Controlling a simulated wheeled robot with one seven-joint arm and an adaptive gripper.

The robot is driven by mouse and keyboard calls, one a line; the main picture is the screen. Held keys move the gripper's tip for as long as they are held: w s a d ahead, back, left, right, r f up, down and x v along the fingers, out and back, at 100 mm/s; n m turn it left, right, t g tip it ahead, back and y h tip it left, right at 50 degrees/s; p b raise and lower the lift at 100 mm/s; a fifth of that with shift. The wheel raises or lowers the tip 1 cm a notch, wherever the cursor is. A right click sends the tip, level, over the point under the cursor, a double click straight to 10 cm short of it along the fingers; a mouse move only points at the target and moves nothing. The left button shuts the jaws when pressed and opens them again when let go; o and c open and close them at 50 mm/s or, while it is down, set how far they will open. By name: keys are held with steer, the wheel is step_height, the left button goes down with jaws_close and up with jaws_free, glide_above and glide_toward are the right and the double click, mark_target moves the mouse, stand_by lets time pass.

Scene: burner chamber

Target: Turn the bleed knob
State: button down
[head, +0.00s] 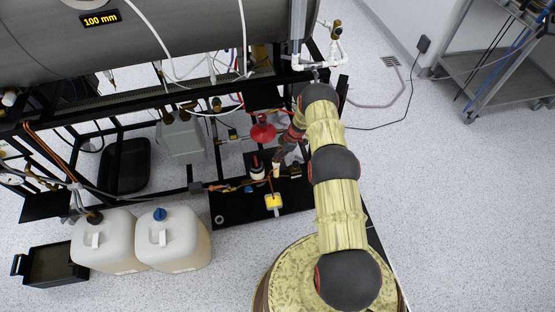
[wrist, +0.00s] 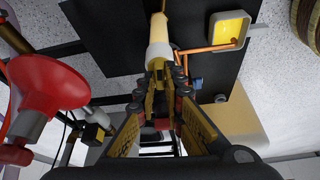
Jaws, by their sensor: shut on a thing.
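My gripper (wrist: 165,78) is shut, its fingertips closed at the lower end of a pale cylindrical piece, which I take to be the bleed knob (wrist: 158,52). This piece has a white collar and a cream upper part. The fingers hide its lower end and the exact contact. In the head view, my gripper (head: 279,160) reaches down and left into the black frame, and the pale piece (head: 277,172) shows just below it.
A red flared part (wrist: 48,85) is close on the left in the wrist view. A yellow-faced box (head: 274,202) with copper tubing sits on the black base plate (head: 235,212). Black frame bars and a large grey cylinder (head: 150,40) surround the arm. Two white jugs (head: 173,240) stand left.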

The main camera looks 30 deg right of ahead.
steer(key=shift+f+n+g+b, duration=0.1)
steer(key=shift+n+g+b, duration=0.25)
steer(key=shift+n, duration=0.35)
steer(key=c, duration=1.9)
jaws_free()
steer(key=shift+a, duration=0.1)
